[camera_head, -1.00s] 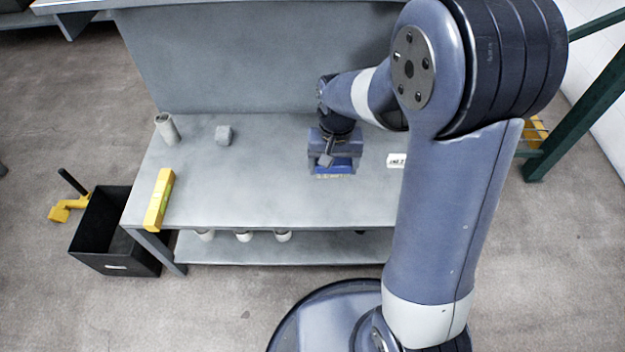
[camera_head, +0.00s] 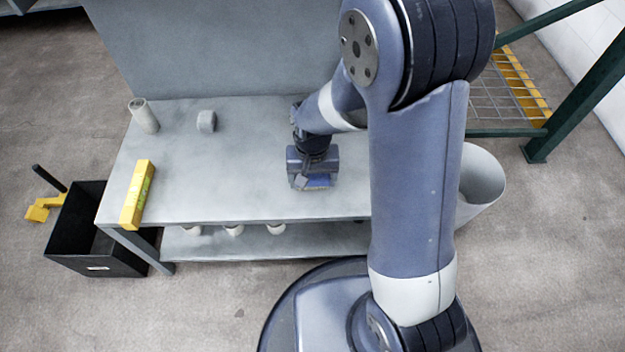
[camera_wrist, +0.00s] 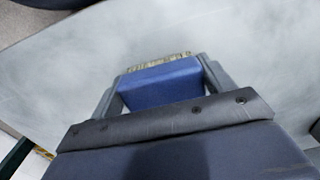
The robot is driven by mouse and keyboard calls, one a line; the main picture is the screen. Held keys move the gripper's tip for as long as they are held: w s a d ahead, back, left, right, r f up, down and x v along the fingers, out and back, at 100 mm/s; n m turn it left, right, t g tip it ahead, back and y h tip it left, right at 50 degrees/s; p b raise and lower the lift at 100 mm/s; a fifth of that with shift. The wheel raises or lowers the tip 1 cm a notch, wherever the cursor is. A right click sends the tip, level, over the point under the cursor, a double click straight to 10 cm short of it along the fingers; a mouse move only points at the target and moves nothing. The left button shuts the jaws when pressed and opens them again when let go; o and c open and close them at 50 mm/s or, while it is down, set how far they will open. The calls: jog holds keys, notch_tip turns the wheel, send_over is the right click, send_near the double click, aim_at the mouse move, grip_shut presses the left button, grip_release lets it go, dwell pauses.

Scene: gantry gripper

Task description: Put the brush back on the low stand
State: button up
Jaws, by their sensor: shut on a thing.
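My gripper (camera_head: 313,181) is over the grey bench (camera_head: 240,190), pointing down. In the wrist view my gripper (camera_wrist: 163,78) is shut on the brush (camera_wrist: 160,84), a blue block with a row of pale bristles along its far edge. The brush lies between the two grey fingers. In the head view it shows only as a bit of blue (camera_head: 316,183) below the gripper. Its height above the bench top is hard to judge. I cannot make out a low stand for certain; my arm hides the right part of the bench.
A yellow spirit level (camera_head: 138,195), a grey cylinder (camera_head: 144,116) and a small grey piece (camera_head: 206,121) lie on the bench's left side. White cups (camera_head: 233,230) stand on its lower shelf. A black bin (camera_head: 100,250) is at left, a white bin (camera_head: 482,180) at right.

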aim_at(313, 176)
jog(key=shift+f, duration=0.2)
jog(key=o, duration=0.9)
jog(key=shift+o, duration=0.2)
notch_tip(313, 176, up, 12)
jog(key=p, duration=0.5)
jog(key=shift+r+p, duration=0.25)
jog(key=shift+p, duration=0.05)
jog(key=shift+f, duration=0.15)
